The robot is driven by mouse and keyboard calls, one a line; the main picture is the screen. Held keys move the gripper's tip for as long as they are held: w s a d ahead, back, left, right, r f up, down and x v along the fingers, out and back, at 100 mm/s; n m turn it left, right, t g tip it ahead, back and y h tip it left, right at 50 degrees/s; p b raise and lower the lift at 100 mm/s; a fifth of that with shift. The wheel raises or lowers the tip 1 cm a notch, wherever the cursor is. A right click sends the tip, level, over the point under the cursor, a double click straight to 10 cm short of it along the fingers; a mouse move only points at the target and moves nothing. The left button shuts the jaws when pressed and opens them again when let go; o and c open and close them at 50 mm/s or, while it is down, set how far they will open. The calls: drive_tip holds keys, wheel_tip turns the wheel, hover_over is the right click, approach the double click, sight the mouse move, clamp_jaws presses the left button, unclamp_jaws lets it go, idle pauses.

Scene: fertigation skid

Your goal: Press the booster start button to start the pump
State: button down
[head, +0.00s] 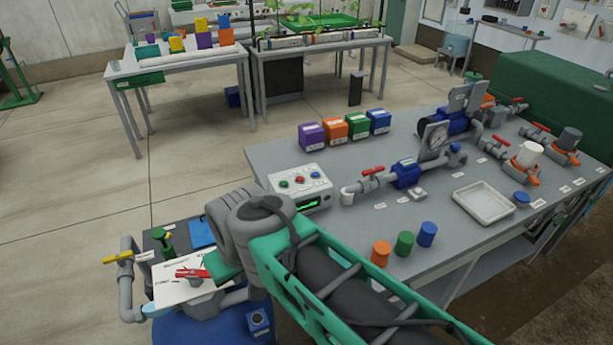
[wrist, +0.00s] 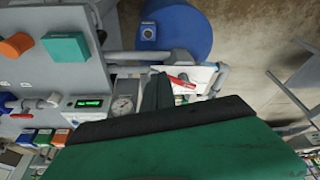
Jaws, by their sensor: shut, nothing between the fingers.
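A light-grey control box (head: 318,196) stands at the near-left corner of the grey bench. Its sloped top carries a green button (head: 284,184), a red button (head: 299,180) and a blue button (head: 315,174); the labels are too small to read. A green display is lit on its front. The box also shows at left in the wrist view (wrist: 72,116), its buttons not clear. My gripper (wrist: 158,80) is shut and empty, apart from the box. In the head view it is left of and below the box, mostly hidden by my arm, above the blue drum area.
A white placard (head: 170,291) with a red valve handle (head: 190,273) lies near my gripper, by a blue drum (wrist: 180,32). A grey pipe with a yellow handle (head: 117,259) stands left. Orange, green and blue caps, pipes and a white tray (head: 484,204) occupy the bench (head: 345,225).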

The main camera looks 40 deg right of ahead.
drive_tip(key=shift+s, duration=0.1)
drive_tip(key=w+d+r+m, duration=0.15)
drive_tip(key=w+r, duration=0.25)
drive_tip(key=w, duration=0.6)
drive_tip(key=m+t+y+p, duration=0.3)
drive_tip(key=m+t, duration=0.1)
drive_tip(key=t, duration=0.1)
hover_over(286, 184)
wheel_tip(286, 184, down, 6)
drive_tip(key=shift+f+n, duration=0.1)
drive_tip(key=shift+n, duration=0.15)
wheel_tip(286, 184, down, 8)
drive_tip(key=b, duration=0.6)
drive_tip(key=shift+f+b, duration=0.35)
drive_tip(key=shift+b, duration=0.05)
